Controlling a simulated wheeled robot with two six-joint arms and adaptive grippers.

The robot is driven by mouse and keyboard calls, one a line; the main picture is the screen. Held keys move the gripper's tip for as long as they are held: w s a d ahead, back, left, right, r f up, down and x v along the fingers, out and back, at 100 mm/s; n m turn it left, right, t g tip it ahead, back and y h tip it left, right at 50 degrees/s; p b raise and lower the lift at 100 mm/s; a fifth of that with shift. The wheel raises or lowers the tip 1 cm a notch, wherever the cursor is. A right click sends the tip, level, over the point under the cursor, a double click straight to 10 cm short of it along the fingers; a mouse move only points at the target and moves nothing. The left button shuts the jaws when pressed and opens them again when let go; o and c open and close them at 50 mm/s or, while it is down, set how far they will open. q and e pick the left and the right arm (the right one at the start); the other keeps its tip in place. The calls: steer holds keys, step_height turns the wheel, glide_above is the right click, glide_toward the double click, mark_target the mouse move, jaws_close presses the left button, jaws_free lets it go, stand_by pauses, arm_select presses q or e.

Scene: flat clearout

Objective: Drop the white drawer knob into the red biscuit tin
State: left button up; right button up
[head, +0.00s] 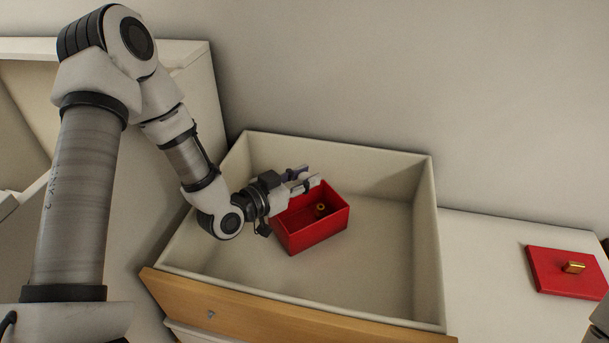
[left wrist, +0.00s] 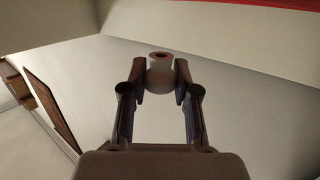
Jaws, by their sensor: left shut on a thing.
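The white drawer knob (left wrist: 160,72) shows in the left wrist view between my left fingertips, with a dark reddish hole in its end facing the camera. My left gripper (left wrist: 160,80) is shut on it. In the head view my left gripper (head: 306,181) is over the back left part of the open red biscuit tin (head: 318,233); I cannot make out the knob there. The tin stands inside an open drawer. A small gold-coloured round thing (head: 320,209) shows inside the tin.
The pale drawer (head: 393,290) has raised walls around the tin and a wooden front (head: 260,318). Its floor is bare right of the tin. A red lid (head: 548,281) with a gold handle lies on the white surface (head: 480,240) at the right. A wall stands behind.

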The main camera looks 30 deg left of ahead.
mark_target(304, 174)
arm_select(q)
steer(key=shift+r, duration=0.15)
steer(key=o, duration=1)
step_height(304, 174, up, 10)
steer(key=shift+f, duration=0.15)
